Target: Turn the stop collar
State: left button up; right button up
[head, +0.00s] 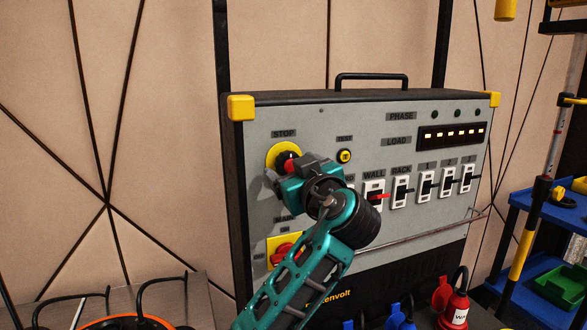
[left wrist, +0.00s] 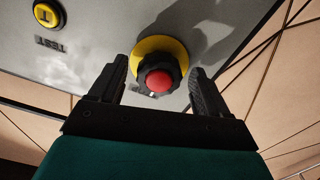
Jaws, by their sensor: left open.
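The stop collar (left wrist: 147,64) is a black ring around a red button (left wrist: 159,82) on a yellow round plate, under the STOP label on the grey panel. In the head view the yellow plate (head: 273,156) shows at the panel's upper left, with the collar partly hidden by my gripper. My left gripper (head: 287,172) is in front of it. In the left wrist view my left gripper (left wrist: 160,88) is open, one finger on each side of the collar, with a gap visible on both sides. Nothing is held. My right gripper is not in view.
A yellow test button (head: 344,156) sits right of the collar. A row of rocker switches (head: 426,186) runs along the panel. A red main switch (head: 287,252) is below, partly behind my arm. A blue shelf cart (head: 545,225) stands at right.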

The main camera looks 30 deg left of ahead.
pick_arm(q)
jog(key=c, duration=1.1)
jog(key=shift+o, duration=0.2)
jog(key=m+p, duration=0.2)
jog(key=m, duration=0.2)
jog(key=shift+s+m, duration=0.1)
jog(key=shift+m, duration=0.2)
jog(key=shift+a+m, duration=0.1)
jog(key=shift+m, duration=1.7)
